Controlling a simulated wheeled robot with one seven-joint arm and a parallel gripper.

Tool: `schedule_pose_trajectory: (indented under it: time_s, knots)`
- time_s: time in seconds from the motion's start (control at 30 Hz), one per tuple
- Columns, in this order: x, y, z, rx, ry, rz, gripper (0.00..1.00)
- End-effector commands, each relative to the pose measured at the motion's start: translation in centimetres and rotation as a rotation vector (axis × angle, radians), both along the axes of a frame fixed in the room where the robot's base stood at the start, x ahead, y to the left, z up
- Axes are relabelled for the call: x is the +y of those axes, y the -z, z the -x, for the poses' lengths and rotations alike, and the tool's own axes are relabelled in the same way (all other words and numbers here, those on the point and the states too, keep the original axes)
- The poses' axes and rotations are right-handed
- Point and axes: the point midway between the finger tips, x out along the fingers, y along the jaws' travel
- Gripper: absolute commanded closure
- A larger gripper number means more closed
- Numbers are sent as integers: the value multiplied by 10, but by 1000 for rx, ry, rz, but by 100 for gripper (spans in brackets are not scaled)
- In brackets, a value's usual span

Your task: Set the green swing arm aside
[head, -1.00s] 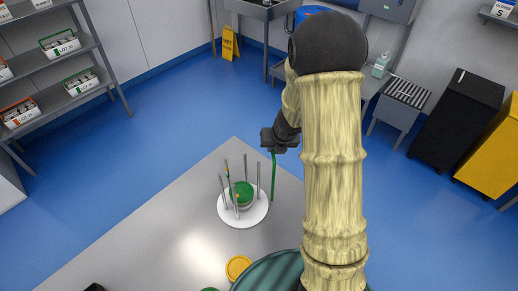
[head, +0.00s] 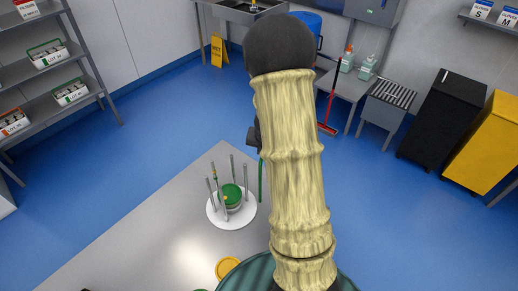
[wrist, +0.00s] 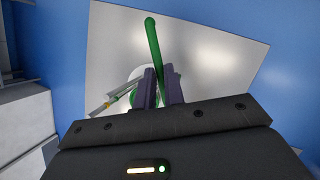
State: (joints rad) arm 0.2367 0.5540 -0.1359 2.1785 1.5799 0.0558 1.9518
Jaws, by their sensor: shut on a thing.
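The green swing arm (head: 261,182) is a thin rod with a bent end. My gripper (wrist: 160,88) is shut on it; in the wrist view the green swing arm (wrist: 153,45) runs up between the dark fingers. In the head view it hangs just right of the tub carrier, near the table's edge. I cannot tell whether its lower end touches anything. The carrier has a white round base (head: 217,218), several upright grey posts and a green-topped tub (head: 231,194) in the middle. My own arm hides most of the gripper in the head view.
The grey table (head: 150,235) is bare left of the carrier. A yellow disc (head: 227,268) lies near the front. Blue floor lies beyond the table. Shelves (head: 70,85) stand at left, a yellow wet-floor sign (head: 219,50) at the back, black (head: 443,118) and yellow (head: 487,145) bins at right.

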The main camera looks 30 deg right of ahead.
Motion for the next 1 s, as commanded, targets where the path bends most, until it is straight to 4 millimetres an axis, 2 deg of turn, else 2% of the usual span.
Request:
schedule_pose_trajectory:
  time_s: [0.3,0.33,0.43,0.77,1.0]
  knots:
    - [-3,-3,-2,-7,7,4,100]
    - [-3,-3,-2,-7,7,4,86]
    - [-2,-3,-2,-6,5,3,67]
    - [-1,-3,0,-2,1,2,67]
    - [3,-28,8,-2,0,2,67]
